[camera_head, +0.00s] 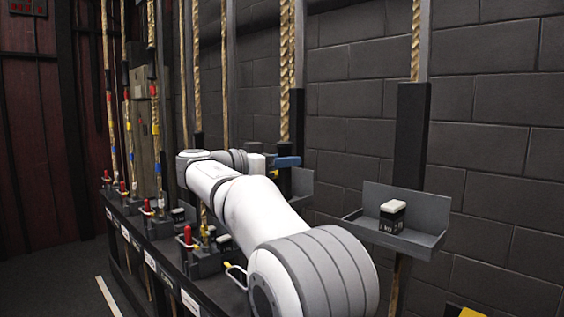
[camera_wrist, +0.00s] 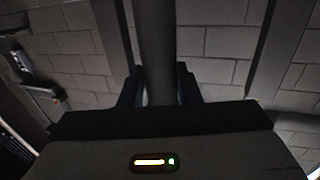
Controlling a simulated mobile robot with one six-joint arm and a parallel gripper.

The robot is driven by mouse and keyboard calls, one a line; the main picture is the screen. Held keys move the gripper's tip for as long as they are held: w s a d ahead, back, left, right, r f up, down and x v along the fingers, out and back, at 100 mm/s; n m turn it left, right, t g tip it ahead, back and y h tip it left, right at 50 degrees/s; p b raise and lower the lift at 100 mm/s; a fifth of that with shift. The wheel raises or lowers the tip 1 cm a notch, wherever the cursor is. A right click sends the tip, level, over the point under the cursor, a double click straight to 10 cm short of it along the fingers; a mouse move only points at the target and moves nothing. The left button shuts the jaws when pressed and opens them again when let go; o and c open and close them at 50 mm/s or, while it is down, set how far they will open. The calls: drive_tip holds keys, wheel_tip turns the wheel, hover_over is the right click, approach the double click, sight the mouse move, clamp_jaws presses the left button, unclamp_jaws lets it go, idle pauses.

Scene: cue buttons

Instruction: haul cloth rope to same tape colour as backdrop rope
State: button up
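In the head view several tan ropes hang along a dark rail. At the left, one rope (camera_head: 105,60) bears red and blue tape, and another rope (camera_head: 153,110) has blue, red and yellow bands. Thicker twisted ropes (camera_head: 287,70) hang nearer the middle. I cannot read which is the cloth or the backdrop rope. My gripper (camera_head: 285,161), with blue fingers, is at the middle, beside a dark post. In the wrist view its two dark fingers (camera_wrist: 160,88) stand apart, one on each side of a dark upright bar (camera_wrist: 158,35). Whether they touch it is unclear.
The dark rail (camera_head: 175,270) carries white labels and levers with red handles (camera_head: 187,236). A grey tray (camera_head: 410,236) at right holds a small black-and-white block (camera_head: 392,217). A grey block wall (camera_head: 490,130) stands behind. My arm covers part of the rail.

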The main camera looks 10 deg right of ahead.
drive_tip(key=o, duration=0.4)
drive_tip(key=shift+c, duration=0.2)
drive_tip(key=v, duration=0.7)
drive_tip(key=shift+s+a+p, duration=0.15)
drive_tip(key=shift+a+p, duration=0.15)
drive_tip(key=shift+a, duration=0.05)
